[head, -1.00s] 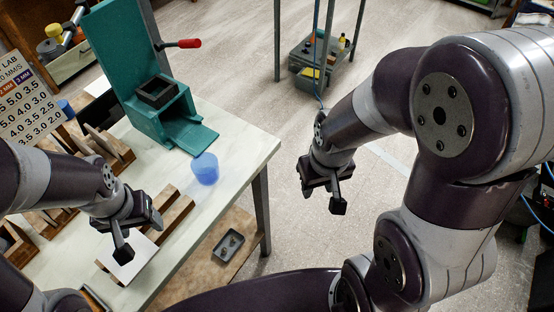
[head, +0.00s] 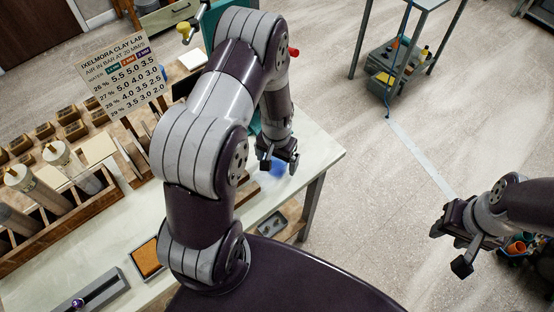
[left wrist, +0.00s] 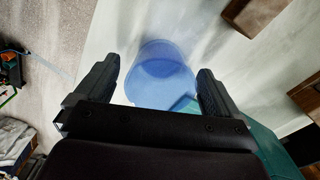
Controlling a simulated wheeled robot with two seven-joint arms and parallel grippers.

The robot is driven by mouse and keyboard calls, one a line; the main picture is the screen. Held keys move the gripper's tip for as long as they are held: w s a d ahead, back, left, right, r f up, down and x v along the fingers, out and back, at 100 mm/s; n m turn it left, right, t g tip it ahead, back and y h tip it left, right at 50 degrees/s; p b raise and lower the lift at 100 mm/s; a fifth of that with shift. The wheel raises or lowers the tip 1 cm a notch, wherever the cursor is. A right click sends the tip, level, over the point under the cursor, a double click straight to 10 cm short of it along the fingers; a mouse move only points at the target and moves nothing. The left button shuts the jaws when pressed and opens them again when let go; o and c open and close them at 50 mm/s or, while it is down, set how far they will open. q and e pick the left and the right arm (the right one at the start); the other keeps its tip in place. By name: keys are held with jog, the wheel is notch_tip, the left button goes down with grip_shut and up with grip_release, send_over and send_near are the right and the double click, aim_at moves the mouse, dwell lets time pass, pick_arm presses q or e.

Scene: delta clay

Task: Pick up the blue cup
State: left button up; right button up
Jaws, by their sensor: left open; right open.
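The blue cup (head: 277,169) stands on the pale table (head: 318,158) near its right edge, mostly hidden behind my left gripper in the head view. In the left wrist view the translucent blue cup (left wrist: 160,85) shows between the two open fingers, with its lower part hidden by the gripper body. My left gripper (head: 279,163) is open, just above or at the cup; I cannot tell if it touches. My right gripper (head: 451,250) is open and empty, over the floor at the right.
A teal machine (head: 214,22) stands behind my left arm. A sign board (head: 122,75), a wooden rack (head: 60,215) with cylinders and several small wooden blocks fill the table's left. A metal trolley (head: 400,65) stands at the back. The floor between is clear.

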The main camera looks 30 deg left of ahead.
pick_arm(q)
jog(key=shift+f, duration=0.55)
jog(key=c, duration=1)
